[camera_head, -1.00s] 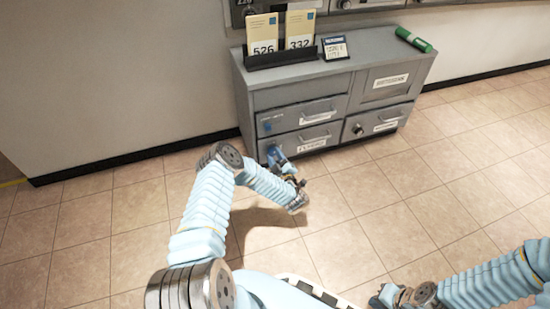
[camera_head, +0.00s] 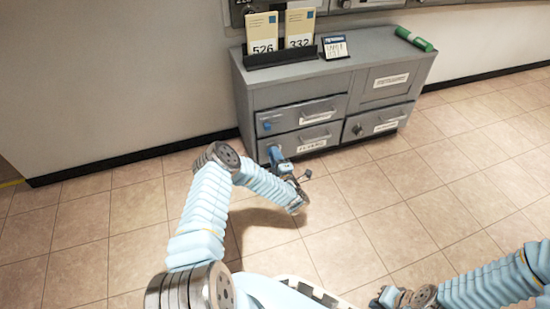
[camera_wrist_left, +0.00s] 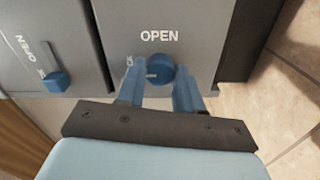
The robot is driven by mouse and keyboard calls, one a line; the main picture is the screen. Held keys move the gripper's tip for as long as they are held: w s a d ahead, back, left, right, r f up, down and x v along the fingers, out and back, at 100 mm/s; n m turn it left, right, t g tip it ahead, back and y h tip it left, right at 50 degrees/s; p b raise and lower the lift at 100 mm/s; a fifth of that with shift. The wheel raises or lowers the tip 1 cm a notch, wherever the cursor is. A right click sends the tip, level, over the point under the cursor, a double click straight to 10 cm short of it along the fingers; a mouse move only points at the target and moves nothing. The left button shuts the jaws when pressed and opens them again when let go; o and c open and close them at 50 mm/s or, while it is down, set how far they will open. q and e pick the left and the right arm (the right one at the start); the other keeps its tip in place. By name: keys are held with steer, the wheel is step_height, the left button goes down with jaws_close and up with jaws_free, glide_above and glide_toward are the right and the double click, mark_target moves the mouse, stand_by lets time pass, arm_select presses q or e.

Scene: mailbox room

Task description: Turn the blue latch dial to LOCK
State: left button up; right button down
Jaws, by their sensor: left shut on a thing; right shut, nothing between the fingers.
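My left gripper (camera_wrist_left: 159,85) is shut on the blue latch dial (camera_wrist_left: 158,69) on a grey drawer front; one blue finger lies on each side in the left wrist view. White OPEN lettering stands above the dial there. A second word, mostly hidden with only its end showing, is left of it. I cannot tell which way the dial points. In the head view my left gripper (camera_head: 276,156) is at the lower left drawer, and the dial is hidden by it. My right gripper (camera_head: 384,298) is shut and empty at the bottom edge.
A second blue dial (camera_wrist_left: 57,82) sits on the neighbouring drawer; in the head view it is on the upper left drawer (camera_head: 267,126). The grey cabinet (camera_head: 380,52) carries a card rack (camera_head: 284,55), a small sign (camera_head: 335,47) and a green cylinder (camera_head: 414,39). Tiled floor is clear.

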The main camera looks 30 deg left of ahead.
stand_by(0.4)
arm_select(q)
steer(key=o, duration=1)
steer(key=shift+o, duration=0.2)
steer(key=p+v, duration=1.1)
steer(key=v, duration=0.2)
steer(key=shift+s+d, duration=0.25)
steer(key=shift+s, duration=0.05)
